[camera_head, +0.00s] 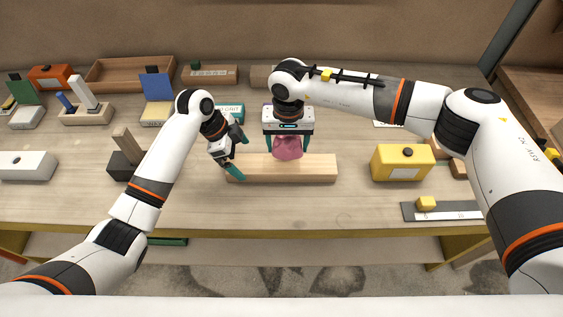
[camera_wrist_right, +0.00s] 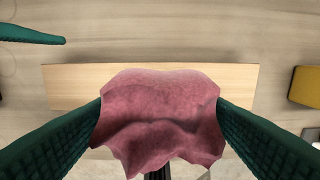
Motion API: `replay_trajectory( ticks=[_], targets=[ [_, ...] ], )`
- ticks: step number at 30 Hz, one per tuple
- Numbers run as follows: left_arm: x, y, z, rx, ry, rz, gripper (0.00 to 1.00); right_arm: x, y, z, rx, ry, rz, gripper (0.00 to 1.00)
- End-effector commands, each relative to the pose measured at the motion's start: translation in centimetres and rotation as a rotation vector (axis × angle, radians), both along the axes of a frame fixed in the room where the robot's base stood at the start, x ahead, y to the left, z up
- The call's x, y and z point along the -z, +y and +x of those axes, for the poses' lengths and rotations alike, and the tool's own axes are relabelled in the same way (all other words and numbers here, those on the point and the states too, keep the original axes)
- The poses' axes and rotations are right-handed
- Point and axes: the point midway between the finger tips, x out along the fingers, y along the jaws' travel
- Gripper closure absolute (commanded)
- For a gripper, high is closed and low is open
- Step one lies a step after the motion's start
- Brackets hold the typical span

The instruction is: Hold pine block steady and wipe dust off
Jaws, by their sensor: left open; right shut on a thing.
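The pine block (camera_head: 312,170) is a long pale bar lying on the bench in front of me. It also shows in the right wrist view (camera_wrist_right: 72,84), partly covered by the cloth. A pink-red cloth (camera_head: 287,149) is gripped between the teal fingers of my right gripper (camera_head: 287,147), over the middle of the block. In the right wrist view the bunched cloth (camera_wrist_right: 160,118) hangs between both fingers. My left gripper (camera_head: 232,160) is open at the left end of the block. One of its fingertips shows at the upper left of the right wrist view (camera_wrist_right: 35,36). I cannot tell whether it touches the block.
A yellow box (camera_head: 402,164) stands right of the block. A grey plate with a small yellow piece (camera_head: 426,204) lies near the right front edge. A dark block with a wooden stick (camera_head: 126,158) stands at left. Trays and boxes line the back. Bench in front of the block is clear.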

Motion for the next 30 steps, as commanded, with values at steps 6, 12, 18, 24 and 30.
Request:
replay_trajectory(
  ticks=[6,12,18,24,30],
  targets=[
    [-1.8,0.8,0.1,0.001,-0.004,0.000,0.00,0.0,0.0,0.0,0.000,0.000,0.000,0.47],
    [-5.8,2.5,0.2,-0.001,-0.006,0.001,0.00,0.0,0.0,0.0,0.000,0.000,0.000,0.47],
    [-9.2,3.9,0.1,-0.001,-0.003,0.002,0.00,0.0,0.0,0.0,0.000,0.000,0.000,0.47],
    [-10.9,4.5,0.1,0.000,-0.001,0.001,0.00,0.0,0.0,0.0,0.000,0.000,0.000,0.47],
    [-11.1,4.6,0.0,-0.001,0.000,0.000,0.00,0.0,0.0,0.0,0.000,0.000,0.000,0.47]
  ],
)
